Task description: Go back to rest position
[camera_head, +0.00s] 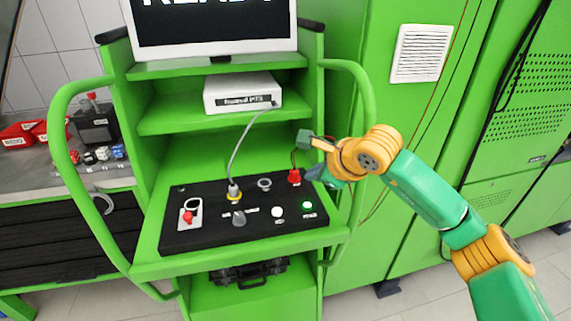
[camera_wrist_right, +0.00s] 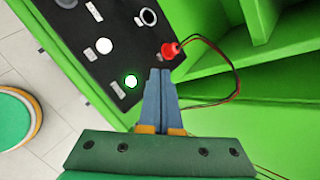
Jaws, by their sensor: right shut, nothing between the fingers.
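My right gripper (camera_wrist_right: 158,86) is shut and empty in the right wrist view. Its blue fingertips are together over the right end of the black control panel, between the lit green button (camera_wrist_right: 131,81) and the red plug (camera_wrist_right: 169,50). In the head view my right gripper (camera_head: 308,171) is beside the red plug (camera_head: 294,176), at the panel's right edge; its fingers are partly hidden. I cannot tell if it touches the panel. My left gripper is not in view.
The black panel (camera_head: 220,241) sits on the green testbench. A curved green rail (camera_head: 366,110) stands close to my right arm. Green cabinets (camera_head: 420,130) stand at right.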

